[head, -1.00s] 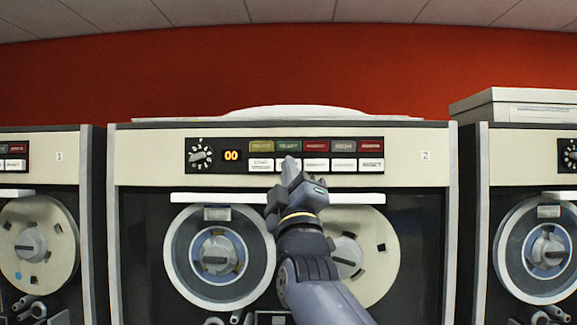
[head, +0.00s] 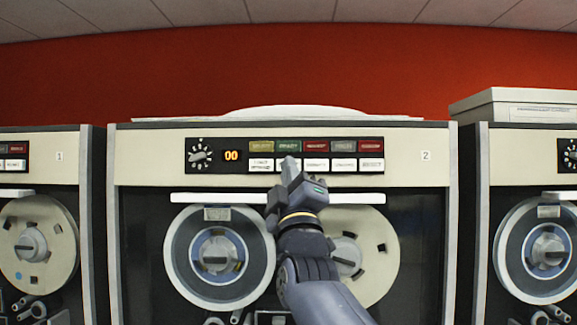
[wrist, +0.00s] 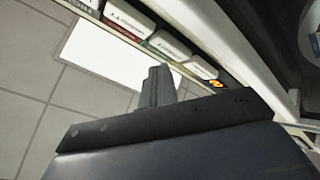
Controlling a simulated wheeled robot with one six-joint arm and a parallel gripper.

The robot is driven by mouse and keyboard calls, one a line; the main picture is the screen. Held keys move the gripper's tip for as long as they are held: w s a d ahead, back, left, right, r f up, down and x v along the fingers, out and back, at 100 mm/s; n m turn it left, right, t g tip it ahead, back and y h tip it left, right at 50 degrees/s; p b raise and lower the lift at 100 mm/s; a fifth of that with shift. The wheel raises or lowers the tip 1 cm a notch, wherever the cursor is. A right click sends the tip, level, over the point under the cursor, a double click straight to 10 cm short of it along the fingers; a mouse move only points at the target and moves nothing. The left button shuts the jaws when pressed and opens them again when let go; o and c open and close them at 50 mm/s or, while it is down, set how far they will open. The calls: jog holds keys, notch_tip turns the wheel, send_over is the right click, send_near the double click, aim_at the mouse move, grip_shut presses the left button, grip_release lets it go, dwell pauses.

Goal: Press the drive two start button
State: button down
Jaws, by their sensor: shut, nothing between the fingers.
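Drive two (head: 426,172), marked "2", stands in the middle of the head view. Its control panel (head: 225,168) has a top row of coloured indicators and a lower row of white buttons. My gripper (head: 289,162) is shut and empty, pointing up in front of the panel. Its tip covers much of the second white button from the left, whose label I cannot read. The wrist view also shows my shut fingers (wrist: 155,88) close below the button row (wrist: 168,46). I cannot tell whether the tip touches a button.
A rotary dial (head: 199,154) and an orange "00" display (head: 231,155) are left of the buttons. A white ledge (head: 350,198) runs below the panel, above two tape reels (head: 185,265). Drive one (head: 60,172) is at left; another drive (head: 520,172) is at right.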

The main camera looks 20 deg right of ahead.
jog(key=shift+w, duration=0.1)
jog(key=shift+w+d, duration=0.15)
jog(key=shift+w, duration=0.15)
jog(key=shift+w+d, duration=0.15)
jog(key=shift+w, duration=0.35)
dwell(0.8)
jog(key=shift+s, duration=0.1)
jog(key=shift+s+a+b, duration=0.3)
jog(key=shift+s+b, duration=0.35)
jog(key=shift+s, duration=0.15)
jog(key=s, duration=0.1)
jog(key=s+a+b, duration=0.1)
jog(key=s, duration=0.2)
jog(key=shift+s+a, duration=0.25)
jog(key=shift+s, duration=0.1)
